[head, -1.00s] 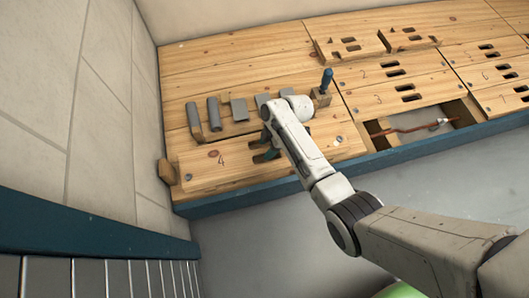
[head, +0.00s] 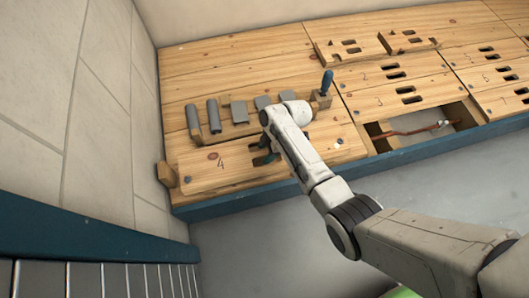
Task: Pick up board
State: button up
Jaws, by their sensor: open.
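A wooden board marked 4 (head: 200,176) lies at the front left of the wooden deck, close to its blue front edge. It has dark hand slots near its middle, partly covered by my arm. Whether the fingertips reach into the slots cannot be told.
A rack of grey pieces (head: 239,112) and a blue-handled tool (head: 326,83) stand behind the board. An open bay with a copper pipe (head: 411,131) is to the right. Loose slotted boards (head: 349,48) lie at the back. A tiled wall (head: 95,110) bounds the left.

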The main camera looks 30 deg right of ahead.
grip_shut()
dwell(0.4)
jog(key=shift+w, duration=0.1)
